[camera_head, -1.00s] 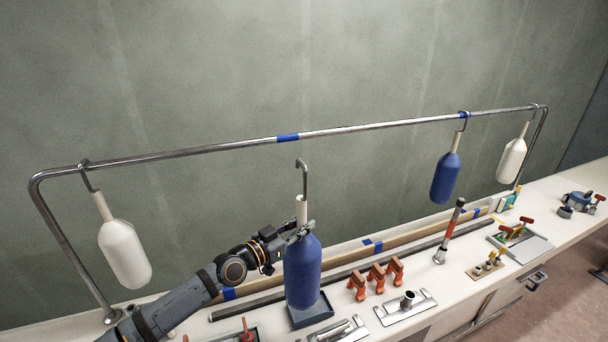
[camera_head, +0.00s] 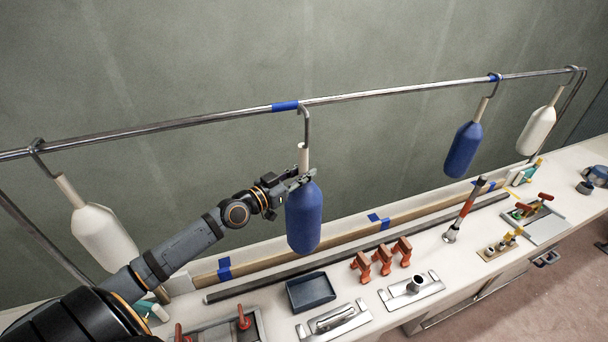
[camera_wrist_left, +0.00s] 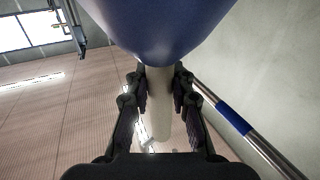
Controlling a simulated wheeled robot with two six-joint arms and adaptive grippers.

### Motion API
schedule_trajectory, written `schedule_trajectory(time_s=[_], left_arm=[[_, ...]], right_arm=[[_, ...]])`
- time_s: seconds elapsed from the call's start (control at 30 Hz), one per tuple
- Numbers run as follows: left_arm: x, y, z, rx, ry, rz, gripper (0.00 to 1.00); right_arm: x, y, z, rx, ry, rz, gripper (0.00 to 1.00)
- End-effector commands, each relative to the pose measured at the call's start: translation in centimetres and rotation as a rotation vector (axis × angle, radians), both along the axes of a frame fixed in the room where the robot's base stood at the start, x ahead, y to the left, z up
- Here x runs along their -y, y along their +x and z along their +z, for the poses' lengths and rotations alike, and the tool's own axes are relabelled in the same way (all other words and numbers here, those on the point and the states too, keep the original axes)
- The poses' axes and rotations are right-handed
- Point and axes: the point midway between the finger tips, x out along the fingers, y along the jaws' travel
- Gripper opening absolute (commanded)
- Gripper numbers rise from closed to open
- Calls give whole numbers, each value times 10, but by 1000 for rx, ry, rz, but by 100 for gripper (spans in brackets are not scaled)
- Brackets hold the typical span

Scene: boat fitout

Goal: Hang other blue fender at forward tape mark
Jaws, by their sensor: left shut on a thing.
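My left gripper (camera_head: 302,178) is shut on the white neck of a blue fender (camera_head: 303,222), which hangs upright in the air. Its metal hook (camera_head: 306,124) reaches up to the rail (camera_head: 390,91), just right of a blue tape mark (camera_head: 285,106); I cannot tell if it is over the rail. In the left wrist view the blue fender (camera_wrist_left: 165,22) fills the top, its neck (camera_wrist_left: 160,105) is between the fingers, and the taped rail (camera_wrist_left: 233,118) passes to the right, apart from the neck. Another blue fender (camera_head: 463,150) hangs farther right. My right gripper is not in view.
White fenders hang at the left (camera_head: 103,236) and far right (camera_head: 536,131). Below, the bench holds an empty dark tray (camera_head: 311,292), orange clamps (camera_head: 382,258), a metal fitting (camera_head: 412,291) and a red-and-black handled tool (camera_head: 465,208). The wall behind the rail is clear.

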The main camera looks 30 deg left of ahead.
Motion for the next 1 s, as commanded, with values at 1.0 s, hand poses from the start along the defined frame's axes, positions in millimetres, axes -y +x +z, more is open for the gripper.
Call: schedule_trajectory(time_s=[1.0], left_arm=[[-69, 59, -1, 6, -1, 2, 0]], right_arm=[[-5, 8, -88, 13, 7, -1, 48]])
